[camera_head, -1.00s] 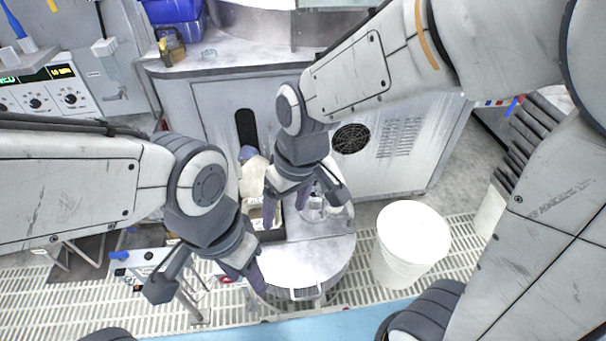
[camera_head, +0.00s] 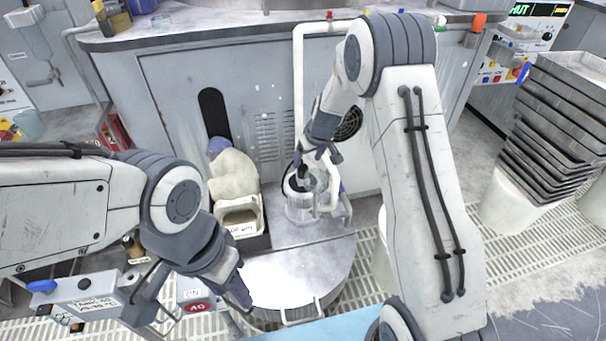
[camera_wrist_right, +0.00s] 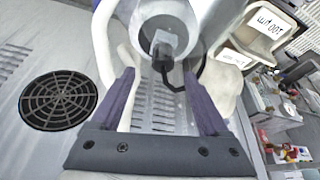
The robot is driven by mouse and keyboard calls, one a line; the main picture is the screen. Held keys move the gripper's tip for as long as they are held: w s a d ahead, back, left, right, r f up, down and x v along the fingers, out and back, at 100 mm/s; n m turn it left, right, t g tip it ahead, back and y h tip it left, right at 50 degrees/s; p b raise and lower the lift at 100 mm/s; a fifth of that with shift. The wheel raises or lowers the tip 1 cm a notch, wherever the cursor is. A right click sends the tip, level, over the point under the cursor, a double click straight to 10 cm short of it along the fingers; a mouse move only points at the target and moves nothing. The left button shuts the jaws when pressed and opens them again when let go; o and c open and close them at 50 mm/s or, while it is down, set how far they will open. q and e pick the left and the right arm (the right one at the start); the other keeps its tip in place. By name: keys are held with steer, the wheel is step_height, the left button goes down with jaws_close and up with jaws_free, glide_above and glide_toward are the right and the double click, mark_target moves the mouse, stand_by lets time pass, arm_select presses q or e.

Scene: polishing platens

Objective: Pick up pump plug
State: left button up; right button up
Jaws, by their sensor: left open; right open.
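The pump plug (camera_wrist_right: 163,46), a small grey block with a black cable, sits at the clear round pump housing in the right wrist view. In the head view the pump (camera_head: 303,203) stands on the round metal lid, with the plug dark and partly hidden under my right gripper (camera_head: 318,162). In the wrist view my right gripper (camera_wrist_right: 160,74) is open, its two purple-grey fingers on either side of the plug's cable. I cannot tell whether they touch it. My left gripper (camera_head: 192,298) is open and apart from the pump, at lower left.
A white labelled tub (camera_head: 241,216) and a pale sack (camera_head: 232,174) stand left of the pump. White pipes (camera_head: 298,85) rise behind it. A grey cabinet (camera_head: 180,88) closes off the back. Stacked trays (camera_head: 560,120) stand at right. A small control box (camera_head: 75,300) is at lower left.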

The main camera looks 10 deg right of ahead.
mark_target(304, 168)
steer(key=x, duration=0.4)
steer(key=b+x, duration=0.1)
steer(key=shift+s+a+f, duration=0.15)
steer(key=shift+f, duration=0.35)
jaws_close()
